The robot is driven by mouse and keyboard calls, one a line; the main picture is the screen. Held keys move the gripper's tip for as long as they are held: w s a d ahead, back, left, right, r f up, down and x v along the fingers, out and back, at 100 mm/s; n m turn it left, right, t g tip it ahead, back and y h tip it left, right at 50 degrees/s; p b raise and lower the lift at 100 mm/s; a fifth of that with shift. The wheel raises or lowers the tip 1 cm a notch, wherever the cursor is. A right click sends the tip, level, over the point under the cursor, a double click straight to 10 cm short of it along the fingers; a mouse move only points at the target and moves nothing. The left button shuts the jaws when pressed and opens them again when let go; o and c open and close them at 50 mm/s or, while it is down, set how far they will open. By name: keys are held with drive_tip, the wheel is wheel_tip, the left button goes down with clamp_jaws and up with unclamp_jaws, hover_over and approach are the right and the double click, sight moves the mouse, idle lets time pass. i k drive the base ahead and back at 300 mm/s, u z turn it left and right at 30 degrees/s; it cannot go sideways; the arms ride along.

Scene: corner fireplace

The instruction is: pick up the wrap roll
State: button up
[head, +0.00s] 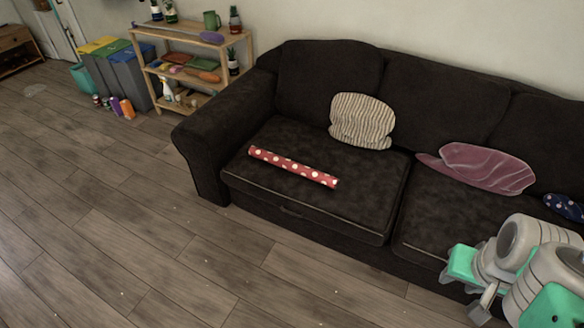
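The wrap roll (293,167) is a long red tube with white dots. It lies flat on the left seat cushion of the dark sofa (310,214), slanting from upper left to lower right. Nothing covers it. My arm shows at the lower right of the head view, in front of the right part of the sofa and well apart from the roll. The fingers of my gripper cannot be made out in this view.
A striped pillow (361,120) and a mauve pillow (486,168) rest on the sofa. A wooden shelf (180,68) with plants and bins (128,78) stand at the back left. The wooden floor (130,220) in front is clear.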

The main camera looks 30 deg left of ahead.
sight(320, 178)
drive_tip(key=z, duration=0.5)
drive_tip(key=k, duration=0.25)
drive_tip(key=u, duration=1.8)
drive_tip(key=i, duration=0.9)
drive_tip(key=u, duration=0.55)
drive_tip(key=i, duration=1.15)
drive_tip(key=z, duration=0.1)
